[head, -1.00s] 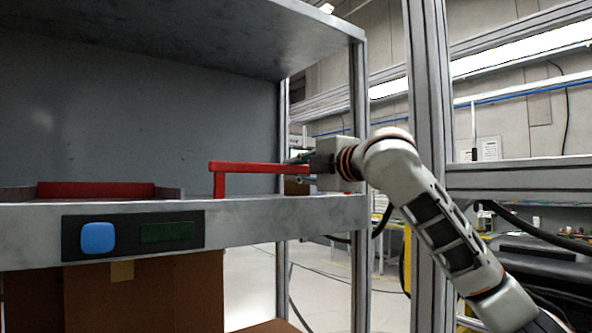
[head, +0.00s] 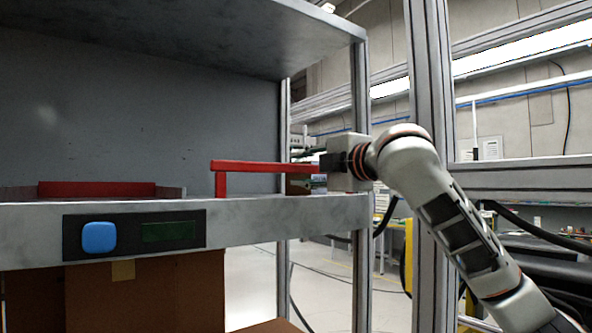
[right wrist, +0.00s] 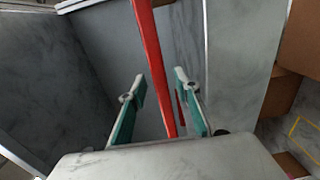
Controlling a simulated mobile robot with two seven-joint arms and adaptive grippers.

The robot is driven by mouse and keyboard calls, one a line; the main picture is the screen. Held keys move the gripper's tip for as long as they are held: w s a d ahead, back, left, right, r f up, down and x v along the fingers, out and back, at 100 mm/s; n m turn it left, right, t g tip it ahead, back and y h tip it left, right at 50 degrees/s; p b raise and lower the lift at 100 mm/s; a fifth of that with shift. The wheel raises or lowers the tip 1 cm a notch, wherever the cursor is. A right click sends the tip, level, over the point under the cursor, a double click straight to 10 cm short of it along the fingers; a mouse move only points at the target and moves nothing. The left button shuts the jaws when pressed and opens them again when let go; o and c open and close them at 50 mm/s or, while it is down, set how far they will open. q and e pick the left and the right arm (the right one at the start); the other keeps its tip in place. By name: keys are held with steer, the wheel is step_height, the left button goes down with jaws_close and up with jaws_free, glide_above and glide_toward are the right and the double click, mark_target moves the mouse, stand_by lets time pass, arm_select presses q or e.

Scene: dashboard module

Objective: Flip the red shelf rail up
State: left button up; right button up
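The red shelf rail (head: 258,167) stands above the front edge of the grey shelf (head: 285,211), its long bar level and a short leg reaching down to the shelf at its left end. My right gripper (head: 303,170) is at the bar's right end, with its fingers apart above and below it. In the right wrist view the rail (right wrist: 155,60) runs between the two teal fingers of my right gripper (right wrist: 158,90), with a visible gap on both sides. My left gripper is out of view.
A panel (head: 132,235) with a blue button (head: 98,237) is on the shelf front. A lower red bar (head: 96,189) lies on the shelf at left. Metal frame posts (head: 360,120) stand close behind my right gripper. Cardboard boxes (head: 140,295) are below the shelf.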

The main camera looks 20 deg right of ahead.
steer(key=v, duration=0.9)
steer(key=shift+s, duration=0.2)
steer(key=shift+d, duration=0.1)
